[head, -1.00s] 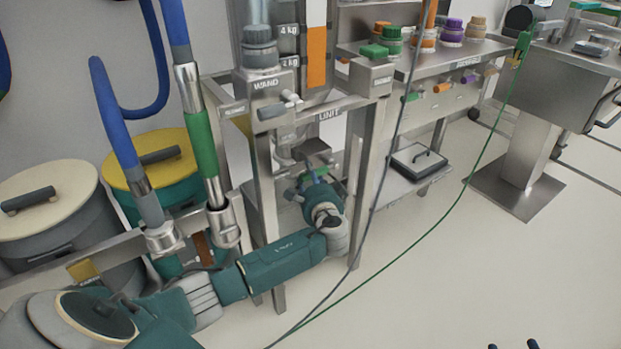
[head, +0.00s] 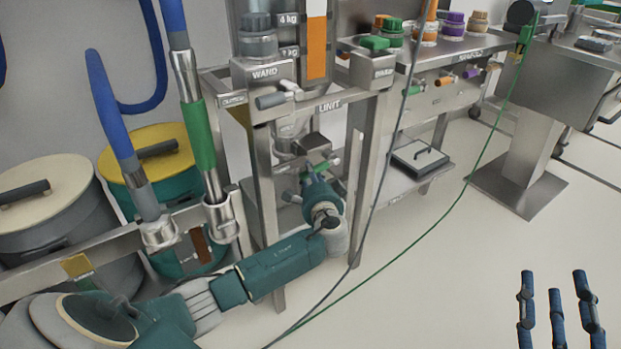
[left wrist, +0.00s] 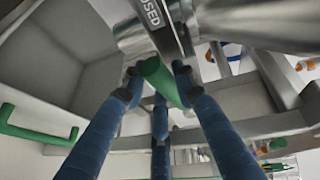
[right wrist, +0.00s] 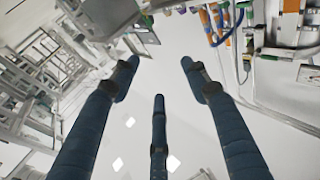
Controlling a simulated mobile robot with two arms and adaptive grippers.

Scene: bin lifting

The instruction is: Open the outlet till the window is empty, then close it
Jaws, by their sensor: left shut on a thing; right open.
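The window (head: 317,45) is a tall strip on the steel unit. My left gripper (left wrist: 155,75) is shut on the green outlet handle (left wrist: 160,84), just below a metal pipe (left wrist: 145,40). A label ending in "OSED" (left wrist: 151,12) shows beside the pipe. In the head view the left fingers are small and partly hidden under the outlet (head: 312,148). My right gripper (head: 555,283) is open and empty over bare floor; its spread fingers also show in the right wrist view (right wrist: 158,70).
A steel frame with posts (head: 362,185) surrounds the outlet close to my left arm. Two lidded drums (head: 40,195) stand at left behind hoses. A green cable (head: 430,235) crosses the floor. A bench with coloured caps (head: 440,60) stands behind.

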